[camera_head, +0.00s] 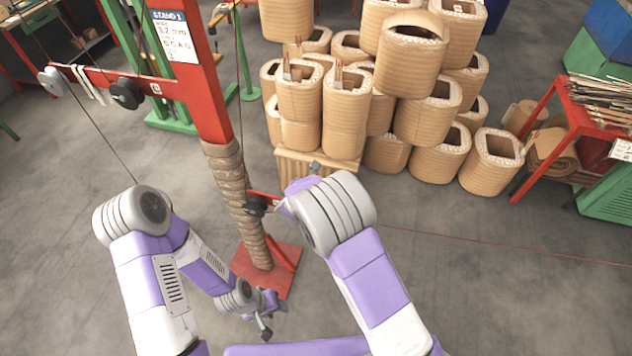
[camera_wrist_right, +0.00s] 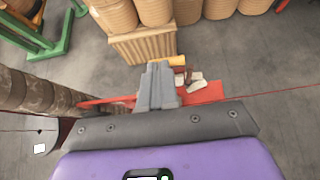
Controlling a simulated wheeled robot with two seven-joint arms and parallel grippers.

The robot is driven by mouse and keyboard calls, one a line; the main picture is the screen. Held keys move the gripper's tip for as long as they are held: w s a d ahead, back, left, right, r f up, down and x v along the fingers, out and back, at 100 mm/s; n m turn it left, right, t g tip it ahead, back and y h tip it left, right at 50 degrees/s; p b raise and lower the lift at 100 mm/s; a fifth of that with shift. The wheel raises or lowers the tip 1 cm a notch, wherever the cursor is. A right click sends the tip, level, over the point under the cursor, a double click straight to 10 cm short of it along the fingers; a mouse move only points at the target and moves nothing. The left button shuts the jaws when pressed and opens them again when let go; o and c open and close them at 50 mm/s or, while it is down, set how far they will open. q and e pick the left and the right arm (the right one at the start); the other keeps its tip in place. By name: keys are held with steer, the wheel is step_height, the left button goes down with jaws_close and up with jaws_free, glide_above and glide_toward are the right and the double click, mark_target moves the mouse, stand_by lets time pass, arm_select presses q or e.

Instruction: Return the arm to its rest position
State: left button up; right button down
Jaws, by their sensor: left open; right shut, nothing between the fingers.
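My left arm hangs low at the left in the head view. Its gripper (camera_head: 268,318) is open and empty, near the red foot plate (camera_head: 262,272) of the stand. My right arm is bent beside the stand's post, with its big grey joint in front of the wooden crate (camera_head: 300,172). This joint hides most of the right gripper in the head view. In the right wrist view the right gripper (camera_wrist_right: 156,78) is shut, with its grey fingers together and nothing between them. The wooden crate (camera_wrist_right: 143,46) shows beyond the fingertips.
The red stand (camera_head: 208,100) has a wrapped post (camera_head: 232,185) close between my arms. Thin red line (camera_head: 480,240) runs right from it. Stacked tan coils (camera_head: 410,65) stand behind. A red rack (camera_head: 570,105) is at right. Floor at front right is clear.

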arm_select(q)
steer(key=r+p, duration=0.1)
steer(key=r, duration=0.1)
steer(key=s+r+p, duration=0.1)
steer(key=p, duration=0.1)
steer(key=shift+s+r, duration=0.1)
steer(key=shift+r, duration=0.3)
arm_select(e)
steer(key=s+a+r, duration=0.1)
steer(key=s+r, duration=0.2)
steer(key=r, duration=0.3)
steer(key=shift+s+a, duration=0.15)
steer(key=shift+s, duration=0.15)
